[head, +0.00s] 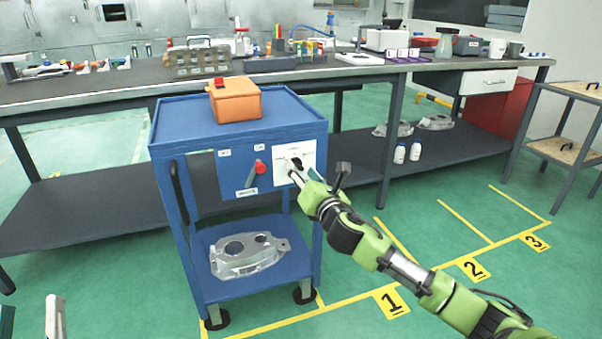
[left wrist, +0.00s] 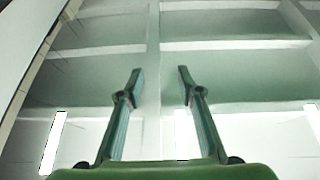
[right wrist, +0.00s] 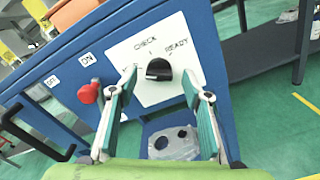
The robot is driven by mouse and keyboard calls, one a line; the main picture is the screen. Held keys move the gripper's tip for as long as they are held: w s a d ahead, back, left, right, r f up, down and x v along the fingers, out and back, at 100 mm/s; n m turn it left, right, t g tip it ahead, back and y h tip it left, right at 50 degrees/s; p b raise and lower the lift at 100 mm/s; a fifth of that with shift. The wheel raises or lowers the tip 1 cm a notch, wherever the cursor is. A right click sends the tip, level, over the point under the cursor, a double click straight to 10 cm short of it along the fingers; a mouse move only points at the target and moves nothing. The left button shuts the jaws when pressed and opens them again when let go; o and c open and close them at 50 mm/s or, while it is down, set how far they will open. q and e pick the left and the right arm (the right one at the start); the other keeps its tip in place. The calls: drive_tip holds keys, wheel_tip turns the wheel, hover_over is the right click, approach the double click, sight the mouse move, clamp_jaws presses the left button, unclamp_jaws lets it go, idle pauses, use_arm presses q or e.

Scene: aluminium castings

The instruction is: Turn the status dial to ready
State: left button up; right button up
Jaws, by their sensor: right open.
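The status dial is a black knob (right wrist: 158,69) on a white plate (right wrist: 180,40) marked CHECK and READY, on the blue cart's front. A label at the plate's left is mostly covered by a finger. In the head view the dial (head: 297,162) is partly hidden by my right gripper (head: 299,174). In the right wrist view my right gripper (right wrist: 160,82) is open, one finger on each side of the dial, with gaps to the knob. I cannot tell exactly where the dial points. My left gripper (left wrist: 158,75) is open and empty, away from the cart.
The blue cart (head: 180,127) carries an orange box (head: 235,100) on top and a casting (head: 243,253) on its lower shelf. A red-knobbed lever (right wrist: 88,93) sits left of the dial plate. A long workbench (head: 100,82) stands behind. Floor right of the cart is clear.

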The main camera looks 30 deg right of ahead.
use_arm(q)
drive_tip(key=shift+s+r+t, duration=0.35)
drive_tip(key=shift+r+t, duration=0.05)
drive_tip(key=shift+r, duration=0.15)
use_arm(e)
drive_tip(key=shift+w+d, duration=0.1)
drive_tip(key=shift+w, duration=0.45)
drive_tip(key=c, duration=1.1)
